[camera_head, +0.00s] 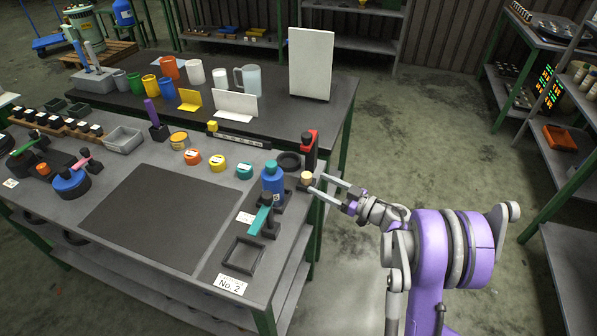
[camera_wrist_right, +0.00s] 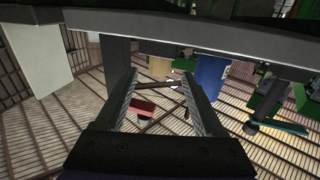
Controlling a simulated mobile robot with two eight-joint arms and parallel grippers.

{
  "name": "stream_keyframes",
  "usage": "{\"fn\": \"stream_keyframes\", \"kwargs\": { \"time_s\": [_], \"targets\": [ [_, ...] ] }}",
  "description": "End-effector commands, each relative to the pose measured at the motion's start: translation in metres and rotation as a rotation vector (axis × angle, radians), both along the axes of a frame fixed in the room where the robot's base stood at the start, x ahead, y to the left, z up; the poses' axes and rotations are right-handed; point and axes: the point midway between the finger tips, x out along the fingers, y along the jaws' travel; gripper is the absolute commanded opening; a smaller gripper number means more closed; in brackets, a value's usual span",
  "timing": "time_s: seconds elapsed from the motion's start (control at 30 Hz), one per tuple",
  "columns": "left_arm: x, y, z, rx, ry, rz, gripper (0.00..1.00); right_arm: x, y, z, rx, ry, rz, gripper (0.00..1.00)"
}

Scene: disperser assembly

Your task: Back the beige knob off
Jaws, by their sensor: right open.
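The beige knob (camera_head: 307,176) sits low on the black post with a red top (camera_head: 309,147), at the right edge of the workbench. My right gripper (camera_head: 316,182) reaches in from the right and is open. Its fingertips are close to the knob; I cannot tell whether they touch it. In the right wrist view the two fingers (camera_wrist_right: 158,100) stand apart. No grasped thing shows clearly between them. My left gripper is not in view.
A black ring (camera_head: 289,161) lies behind the bottle. The dark mat (camera_head: 160,215) is clear.

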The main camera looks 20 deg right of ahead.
Motion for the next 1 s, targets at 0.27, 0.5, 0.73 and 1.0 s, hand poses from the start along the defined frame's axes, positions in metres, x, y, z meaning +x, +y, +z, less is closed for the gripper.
{"fn": "stream_keyframes", "kwargs": {
  "time_s": [0.27, 0.5, 0.73, 1.0],
  "targets": [
    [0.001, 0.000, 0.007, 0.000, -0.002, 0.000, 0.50, 0.045, 0.032, 0.001, 0.001, -0.001, 0.005, 0.70],
    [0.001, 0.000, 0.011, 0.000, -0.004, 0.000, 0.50, 0.069, 0.047, 0.001, -0.001, -0.001, 0.002, 0.70],
    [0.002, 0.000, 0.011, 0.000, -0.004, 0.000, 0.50, 0.074, 0.050, 0.000, -0.001, -0.001, 0.002, 0.70],
    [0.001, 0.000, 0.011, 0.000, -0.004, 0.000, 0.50, 0.074, 0.050, 0.000, -0.001, -0.001, 0.002, 0.47]
  ]
}}
